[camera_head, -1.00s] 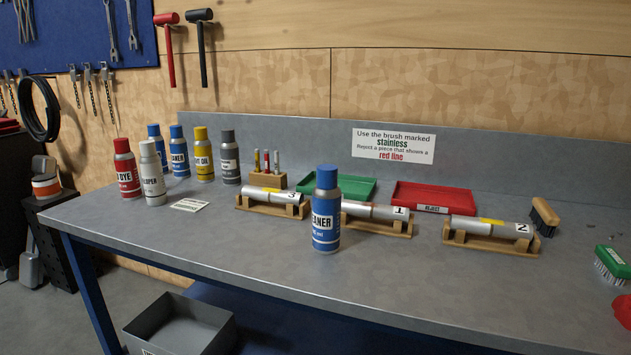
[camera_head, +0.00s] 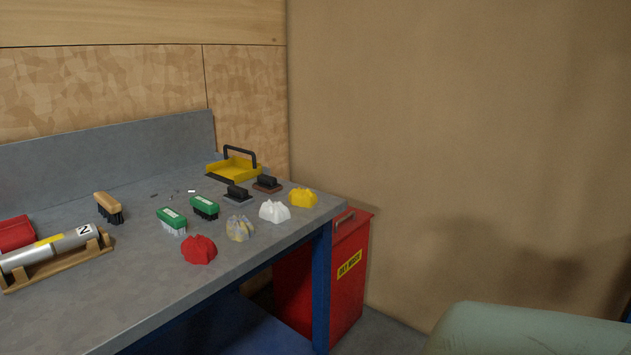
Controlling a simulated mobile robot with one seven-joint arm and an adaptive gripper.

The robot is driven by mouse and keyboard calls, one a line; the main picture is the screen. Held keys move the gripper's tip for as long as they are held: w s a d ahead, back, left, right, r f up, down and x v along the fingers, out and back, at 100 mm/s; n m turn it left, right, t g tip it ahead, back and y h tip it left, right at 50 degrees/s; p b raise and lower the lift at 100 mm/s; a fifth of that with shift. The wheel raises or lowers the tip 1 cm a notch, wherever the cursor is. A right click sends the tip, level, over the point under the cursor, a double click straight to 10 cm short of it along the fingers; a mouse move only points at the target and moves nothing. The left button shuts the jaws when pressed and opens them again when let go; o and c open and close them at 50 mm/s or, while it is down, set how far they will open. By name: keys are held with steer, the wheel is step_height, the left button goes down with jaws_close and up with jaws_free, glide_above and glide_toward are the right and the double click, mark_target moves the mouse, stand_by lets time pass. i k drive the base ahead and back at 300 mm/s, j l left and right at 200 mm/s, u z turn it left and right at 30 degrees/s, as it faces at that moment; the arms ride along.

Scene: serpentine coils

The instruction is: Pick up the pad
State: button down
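Two pads with black handles sit side by side at the right part of the bench. One is a grey pad (camera_head: 237,199) and the other, just behind it to the right, is a reddish-brown pad (camera_head: 267,188). Both lie flat with their handles up, and nothing touches them from above. The frames do not show which one the task means. My gripper is not in view.
Two green brushes (camera_head: 204,207), a wooden brush (camera_head: 108,207), and red, mottled, white and yellow crumpled cloths (camera_head: 303,197) lie nearby. A yellow tray (camera_head: 232,172) stands behind. A red bin (camera_head: 345,275) stands beyond the bench's right end.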

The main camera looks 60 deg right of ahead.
mark_target(269, 184)
steer(key=z, duration=1.35)
steer(key=u, duration=1.05)
steer(key=l+u, duration=0.15)
steer(key=u, duration=0.25)
steer(key=l+u, duration=0.15)
steer(key=u, duration=0.25)
steer(key=l+u, duration=0.3)
steer(key=l, duration=0.25)
steer(key=l+u, duration=0.3)
steer(key=l, duration=0.3)
steer(key=k+l+u, duration=0.1)
steer(key=l, duration=0.3)
steer(key=l+u, duration=0.1)
steer(key=l, duration=0.3)
steer(key=k+l, duration=0.15)
steer(key=l, duration=0.2)
steer(key=k+l, duration=0.1)
steer(key=l, duration=0.3)
steer(key=k+l+u, duration=0.1)
steer(key=l, duration=0.3)
steer(key=k+l, duration=0.1)
steer(key=l, duration=0.25)
